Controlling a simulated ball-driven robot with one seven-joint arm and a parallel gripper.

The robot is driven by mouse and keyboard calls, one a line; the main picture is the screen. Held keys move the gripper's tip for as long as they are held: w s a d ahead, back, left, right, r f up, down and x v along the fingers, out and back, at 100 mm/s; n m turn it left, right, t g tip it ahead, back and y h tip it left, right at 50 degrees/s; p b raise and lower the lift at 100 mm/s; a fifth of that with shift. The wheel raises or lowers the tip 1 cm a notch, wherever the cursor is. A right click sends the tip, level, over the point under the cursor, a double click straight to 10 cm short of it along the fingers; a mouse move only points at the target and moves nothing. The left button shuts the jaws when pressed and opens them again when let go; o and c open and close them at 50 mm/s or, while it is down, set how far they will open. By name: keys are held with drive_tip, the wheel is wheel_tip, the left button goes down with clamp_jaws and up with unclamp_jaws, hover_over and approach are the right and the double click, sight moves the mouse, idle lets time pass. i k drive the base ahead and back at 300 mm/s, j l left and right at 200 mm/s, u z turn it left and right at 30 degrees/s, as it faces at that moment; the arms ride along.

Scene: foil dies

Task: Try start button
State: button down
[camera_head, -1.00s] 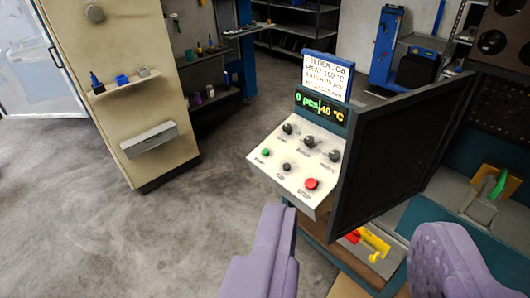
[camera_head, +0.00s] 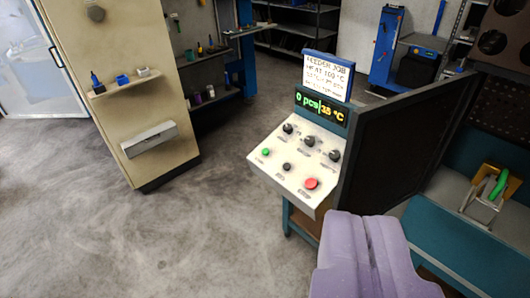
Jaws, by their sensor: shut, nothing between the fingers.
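The control panel (camera_head: 270,172) is a white sloped box. A small green button (camera_head: 265,152) sits at its left, a dark button (camera_head: 286,167) in the middle and a larger red button (camera_head: 311,183) at the right. Their labels are too small to read, so I cannot tell which is marked start. Three black knobs (camera_head: 309,142) sit above them. The display (camera_head: 321,107) shows 0 pcs and a temperature in the thirties °C. My purple gripper (camera_head: 358,222) is shut and empty, below and right of the red button in the picture, apart from the buttons.
A white job card (camera_head: 328,76) stands above the display. A dark screen panel (camera_head: 395,150) rises right of the controls. Beyond it, a green part (camera_head: 498,186) lies in a metal holder. A beige cabinet (camera_head: 115,85) stands at left. Open grey floor (camera_head: 170,235) lies left of the panel.

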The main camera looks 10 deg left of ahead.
sight(266, 151)
drive_tip(key=i+u, duration=0.25)
drive_tip(key=i, duration=0.2)
drive_tip(key=i+l+u, duration=0.15)
drive_tip(key=i+u, duration=0.15)
drive_tip(key=i, duration=0.2)
drive_tip(key=i+l+u, duration=0.25)
drive_tip(key=i, duration=0.2)
drive_tip(key=i+l+u, duration=0.3)
drive_tip(key=i, duration=0.1)
